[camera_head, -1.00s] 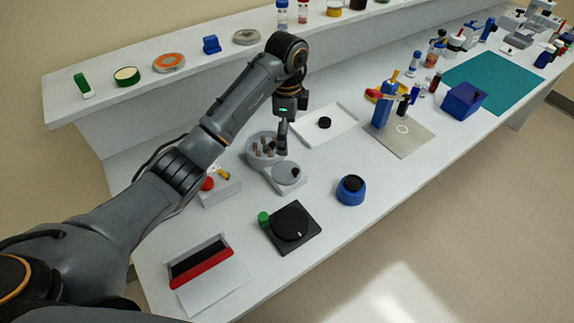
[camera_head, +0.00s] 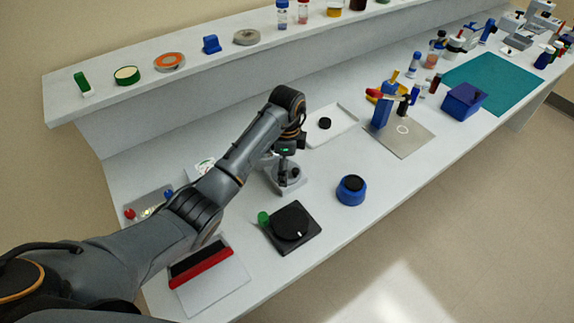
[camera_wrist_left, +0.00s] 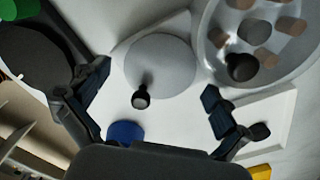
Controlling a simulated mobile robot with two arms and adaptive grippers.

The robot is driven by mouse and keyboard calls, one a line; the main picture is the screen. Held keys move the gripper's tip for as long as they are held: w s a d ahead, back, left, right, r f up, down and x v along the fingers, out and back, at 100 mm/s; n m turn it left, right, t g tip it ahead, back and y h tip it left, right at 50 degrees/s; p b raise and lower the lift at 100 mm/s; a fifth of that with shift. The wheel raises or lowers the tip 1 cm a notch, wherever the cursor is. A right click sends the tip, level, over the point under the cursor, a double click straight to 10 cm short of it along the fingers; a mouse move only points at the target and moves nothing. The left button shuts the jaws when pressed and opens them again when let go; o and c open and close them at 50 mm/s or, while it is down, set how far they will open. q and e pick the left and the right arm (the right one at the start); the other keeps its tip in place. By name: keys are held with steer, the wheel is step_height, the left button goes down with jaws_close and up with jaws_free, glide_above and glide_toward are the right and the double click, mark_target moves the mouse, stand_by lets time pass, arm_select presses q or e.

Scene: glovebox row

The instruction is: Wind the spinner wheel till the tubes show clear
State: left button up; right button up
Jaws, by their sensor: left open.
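The spinner is a pale grey unit whose base (camera_head: 291,187) shows below my left gripper (camera_head: 284,166) in the head view. In the left wrist view its flat round wheel (camera_wrist_left: 162,62) carries a black crank knob (camera_wrist_left: 140,98). Beside it a clear bowl (camera_wrist_left: 208,55) holds several brownish tubes (camera_wrist_left: 292,24) around a grey hub (camera_wrist_left: 253,30). My left gripper (camera_wrist_left: 157,82) is open over the wheel, with the knob between its spread fingers but no finger touching it in view. My arm hides most of the bowl in the head view.
A black dial plate with a green knob (camera_head: 291,228) and a blue jar (camera_head: 350,191) stand in front. A red-edged box (camera_head: 200,264) is at the left. Bare bench lies between plate and jar.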

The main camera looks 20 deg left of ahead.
arm_select(q)
steer(key=shift+s, duration=0.1)
steer(key=c, duration=1.3)
steer(key=shift+s+r, duration=0.15)
steer(key=shift+s, duration=0.15)
jaws_close()
steer(key=shift+w, duration=0.15)
steer(key=shift+f+m, duration=0.2)
steer(key=shift+m, duration=0.1)
